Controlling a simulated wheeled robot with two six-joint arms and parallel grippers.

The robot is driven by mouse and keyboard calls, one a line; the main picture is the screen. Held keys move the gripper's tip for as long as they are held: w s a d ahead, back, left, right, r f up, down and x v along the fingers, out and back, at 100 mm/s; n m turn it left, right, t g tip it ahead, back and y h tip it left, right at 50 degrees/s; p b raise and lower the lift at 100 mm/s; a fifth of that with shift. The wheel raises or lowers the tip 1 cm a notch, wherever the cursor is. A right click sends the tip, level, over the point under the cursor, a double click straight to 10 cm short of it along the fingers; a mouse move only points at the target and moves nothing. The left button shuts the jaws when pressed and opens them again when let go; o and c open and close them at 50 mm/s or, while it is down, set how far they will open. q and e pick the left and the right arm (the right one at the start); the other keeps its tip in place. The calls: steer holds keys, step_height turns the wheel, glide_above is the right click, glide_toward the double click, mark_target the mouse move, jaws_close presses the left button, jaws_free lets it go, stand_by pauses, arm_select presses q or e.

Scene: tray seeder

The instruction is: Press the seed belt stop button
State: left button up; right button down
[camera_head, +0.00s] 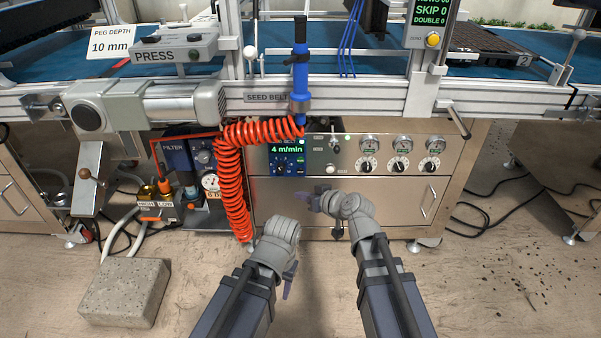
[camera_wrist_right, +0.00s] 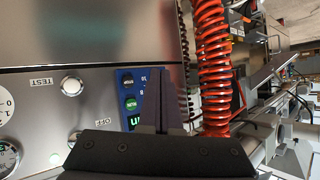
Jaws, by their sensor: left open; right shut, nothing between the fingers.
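The seed belt's blue control panel (camera_head: 286,155) is on the steel cabinet front and has a lit "4 m/min" readout. In the right wrist view the panel appears turned, with a dark button (camera_wrist_right: 129,82) and a green button (camera_wrist_right: 130,104). Their labels are too small to read, so I cannot tell which is stop. My right gripper (camera_head: 316,198) is shut and empty, below and right of the panel in the head view. Its shut fingers (camera_wrist_right: 163,95) hide part of the panel in the wrist view. My left gripper (camera_head: 288,288) is open and empty, low over the floor.
A coiled orange hose (camera_head: 232,180) hangs just left of the panel. Gauges and knobs (camera_head: 401,155) sit to its right, and a drawer (camera_head: 395,200) lies below. A white TEST button (camera_wrist_right: 72,86) shows beside the panel. A concrete block (camera_head: 125,290) stands at lower left.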

steer(key=w, duration=0.7)
steer(key=shift+w, duration=0.3)
steer(key=shift+w, duration=0.15)
stand_by(1.6)
steer(key=shift+w, duration=0.3)
steer(key=shift+w, duration=0.35)
stand_by(0.6)
steer(key=shift+s, duration=0.8)
steer(key=s, duration=0.5)
stand_by(0.5)
